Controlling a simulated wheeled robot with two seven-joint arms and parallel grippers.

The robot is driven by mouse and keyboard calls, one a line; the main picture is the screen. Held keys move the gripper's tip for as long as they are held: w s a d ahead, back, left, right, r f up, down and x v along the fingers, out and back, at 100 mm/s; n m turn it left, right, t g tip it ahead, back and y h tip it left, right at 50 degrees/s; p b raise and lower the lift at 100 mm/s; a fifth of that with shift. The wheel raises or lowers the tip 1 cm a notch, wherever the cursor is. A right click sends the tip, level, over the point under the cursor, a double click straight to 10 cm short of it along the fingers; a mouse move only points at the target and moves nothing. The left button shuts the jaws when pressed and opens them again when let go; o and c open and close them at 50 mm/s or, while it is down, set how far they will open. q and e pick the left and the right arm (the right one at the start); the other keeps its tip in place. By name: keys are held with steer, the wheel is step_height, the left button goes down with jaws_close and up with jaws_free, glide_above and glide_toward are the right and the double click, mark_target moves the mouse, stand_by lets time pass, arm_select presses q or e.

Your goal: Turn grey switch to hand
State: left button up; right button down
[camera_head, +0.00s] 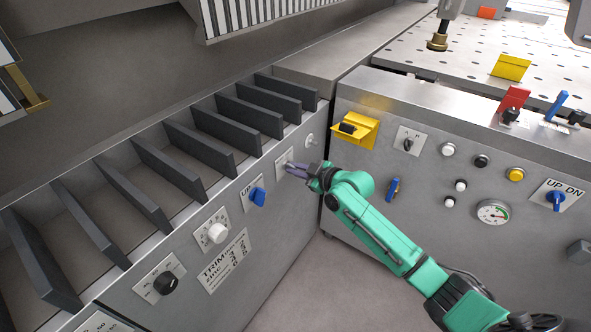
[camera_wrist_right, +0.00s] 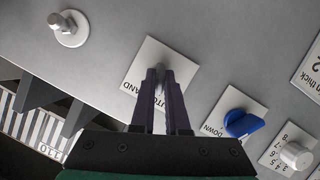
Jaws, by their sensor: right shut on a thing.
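The grey switch (camera_wrist_right: 160,78) sits on a white label plate (camera_wrist_right: 181,62) with the partly hidden words "HAND" and "AUTO", in the right wrist view. My right gripper (camera_wrist_right: 160,75) is shut on the grey switch, its two dark fingers on either side of it. In the head view my right gripper (camera_head: 291,167) reaches the plate (camera_head: 282,160) on the slotted grey panel, and the fingers hide most of the switch. Which way the switch points cannot be told. My left gripper is not in view.
A blue knob (camera_head: 258,197), a white knob (camera_head: 217,232) and a black knob (camera_head: 166,283) line the same panel. A metal bolt-like fitting (camera_wrist_right: 66,27) is on the other side. A second panel with a yellow bracket (camera_head: 362,130) and gauge (camera_head: 493,212) stands right.

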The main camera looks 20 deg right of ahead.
steer(key=shift+d+f+m+g+y+b, duration=0.1)
steer(key=shift+m+g+y+b, duration=0.2)
steer(key=shift+m+g+b, duration=0.35)
steer(key=m+y+b, duration=0.1)
steer(key=m+b, duration=0.1)
steer(key=shift+w+m+g, duration=0.1)
steer(key=shift+m+g, duration=0.25)
steer(key=shift+m+g+y+b, duration=0.5)
steer(key=shift+m+y+b, duration=0.3)
steer(key=shift+m+b, duration=0.3)
steer(key=shift+d+m+y+b, duration=0.1)
steer(key=shift+m+y+b, duration=0.3)
steer(key=shift+m+b, duration=0.1)
steer(key=c, duration=0.9)
jaws_free()
